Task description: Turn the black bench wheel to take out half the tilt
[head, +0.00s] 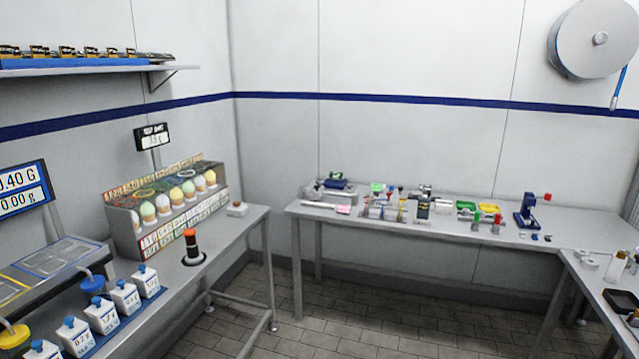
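I cannot make out a black bench wheel for certain at this distance. On the left bench (235,232) an upright cylinder with an orange top and dark bands (190,245) stands on a round dark base. On the back bench (350,228) several small devices with dark parts stand in a cluster, including one with red and black knobs (385,208). A blue stand with a red end (528,210) is at the right of that bench. Neither of my grippers is in view.
A stepped rack (128,218) holds several pale cones on the left bench. White blocks with blue knobs (125,297) stand in front. Two displays (22,190) (152,138) are above. Tiled floor (330,320) is clear between the benches. A wall reel (590,40) hangs at the upper right.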

